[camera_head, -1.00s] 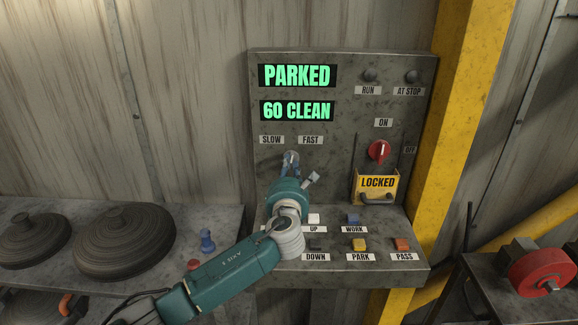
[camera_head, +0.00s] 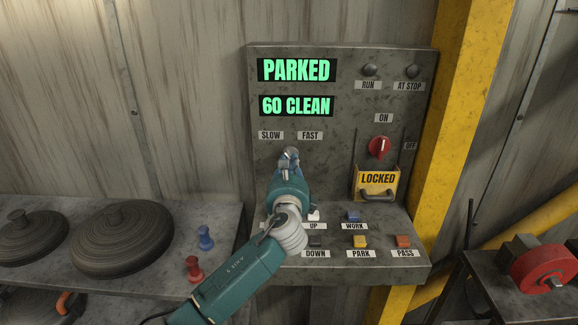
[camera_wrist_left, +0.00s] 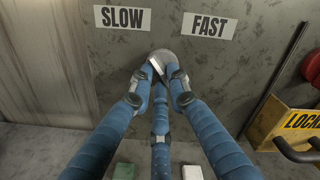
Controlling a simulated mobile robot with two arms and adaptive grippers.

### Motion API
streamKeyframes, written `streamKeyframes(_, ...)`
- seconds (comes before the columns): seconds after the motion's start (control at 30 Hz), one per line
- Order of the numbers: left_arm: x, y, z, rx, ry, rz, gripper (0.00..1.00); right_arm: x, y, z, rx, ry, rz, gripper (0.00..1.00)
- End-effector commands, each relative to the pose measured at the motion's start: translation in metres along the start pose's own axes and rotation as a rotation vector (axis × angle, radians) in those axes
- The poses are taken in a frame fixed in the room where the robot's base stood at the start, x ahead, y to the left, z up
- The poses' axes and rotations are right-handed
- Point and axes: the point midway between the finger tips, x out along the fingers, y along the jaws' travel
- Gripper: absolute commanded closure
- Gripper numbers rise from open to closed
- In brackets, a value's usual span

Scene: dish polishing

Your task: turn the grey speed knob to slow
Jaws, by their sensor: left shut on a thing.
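The grey speed knob (camera_wrist_left: 160,56) is on the panel face below the SLOW label (camera_wrist_left: 122,17) and the FAST label (camera_wrist_left: 209,25). My left gripper (camera_wrist_left: 158,76) has its blue fingers shut around the knob, which shows between and above the fingertips. In the head view, my left gripper (camera_head: 289,160) is at the panel under the FAST label (camera_head: 310,136), right of the SLOW label (camera_head: 271,135). My right gripper is not in view.
The display reads PARKED (camera_head: 297,70) and 60 CLEAN (camera_head: 297,105). A red switch (camera_head: 380,148) and a yellow LOCKED guard (camera_head: 377,183) are to the right. Buttons line the lower ledge, including a yellow one (camera_head: 360,242). Round dishes (camera_head: 122,240) lie on the left bench.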

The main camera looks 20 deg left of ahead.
Motion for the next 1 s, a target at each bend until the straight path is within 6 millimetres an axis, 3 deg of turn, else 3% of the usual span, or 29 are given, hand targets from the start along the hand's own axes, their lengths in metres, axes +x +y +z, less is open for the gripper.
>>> streamKeyframes(0.7, -0.0001, 0.0001, -0.0006, -0.082, 0.001, 0.001, 1.00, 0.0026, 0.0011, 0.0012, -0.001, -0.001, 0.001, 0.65)
streamKeyframes(0.73, -0.0001, 0.0001, -0.0006, -0.082, 0.001, 0.001, 0.82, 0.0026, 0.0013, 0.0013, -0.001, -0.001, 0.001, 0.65)
streamKeyframes(0.8, -0.0001, 0.0001, -0.0006, -0.082, 0.001, 0.001, 0.68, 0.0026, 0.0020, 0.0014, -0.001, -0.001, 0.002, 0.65)
streamKeyframes(1.0, -0.0001, 0.0000, -0.0005, -0.081, 0.000, 0.001, 0.65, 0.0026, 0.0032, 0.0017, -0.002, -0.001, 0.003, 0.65)
